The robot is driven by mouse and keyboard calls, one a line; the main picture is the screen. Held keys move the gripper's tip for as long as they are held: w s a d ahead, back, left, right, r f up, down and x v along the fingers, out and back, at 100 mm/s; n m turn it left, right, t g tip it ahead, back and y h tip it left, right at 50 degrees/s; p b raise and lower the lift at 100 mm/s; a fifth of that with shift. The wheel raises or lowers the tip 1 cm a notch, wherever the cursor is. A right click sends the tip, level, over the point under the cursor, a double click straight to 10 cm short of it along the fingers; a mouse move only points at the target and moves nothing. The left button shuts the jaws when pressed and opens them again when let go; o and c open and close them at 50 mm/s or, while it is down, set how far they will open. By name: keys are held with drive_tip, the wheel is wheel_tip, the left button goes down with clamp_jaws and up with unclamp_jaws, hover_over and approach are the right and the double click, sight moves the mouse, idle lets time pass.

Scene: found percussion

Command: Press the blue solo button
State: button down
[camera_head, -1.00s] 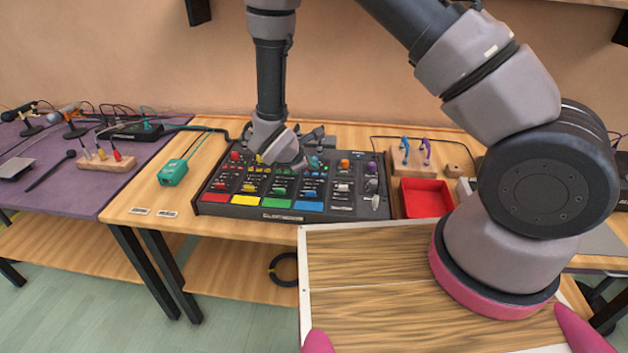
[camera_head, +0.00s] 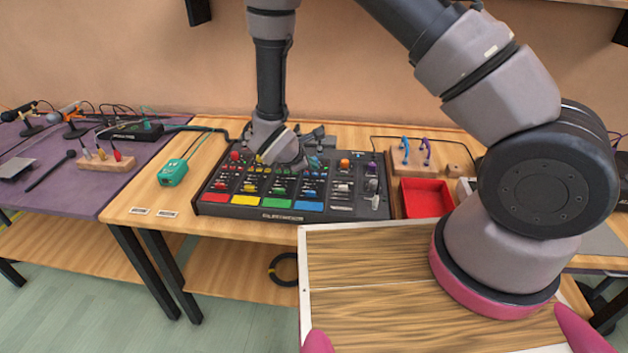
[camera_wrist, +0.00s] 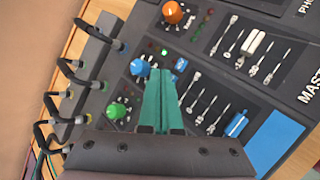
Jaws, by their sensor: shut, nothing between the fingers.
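A black mixer (camera_head: 212,208) lies on the wooden table, with red, yellow, green and blue pads along its front. In the wrist view, its blue channel has a blue knob (camera_wrist: 139,67), a small blue button (camera_wrist: 181,64), a blue fader cap (camera_wrist: 237,124) and a large blue pad (camera_wrist: 275,142). My gripper (camera_wrist: 167,74) is shut and empty, with teal fingers pointing at the panel. Its tips are right beside the small blue button, between it and the blue knob. I cannot tell whether they touch it. In the head view my wrist hides the fingers.
An orange knob (camera_wrist: 172,12) and a green knob (camera_wrist: 116,110) flank the blue channel. Cable plugs (camera_wrist: 68,92) stand along the mixer's back edge. A teal box (camera_head: 172,173) is left of the mixer, and a red tray (camera_head: 426,198) is right of it.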

sight(312, 177)
drive_tip(key=shift+f, duration=0.1)
drive_tip(key=shift+f, duration=0.35)
drive_tip(key=shift+f, duration=0.15)
idle(0.7)
drive_tip(key=shift+r, duration=0.65)
drive_tip(key=shift+r, duration=3)
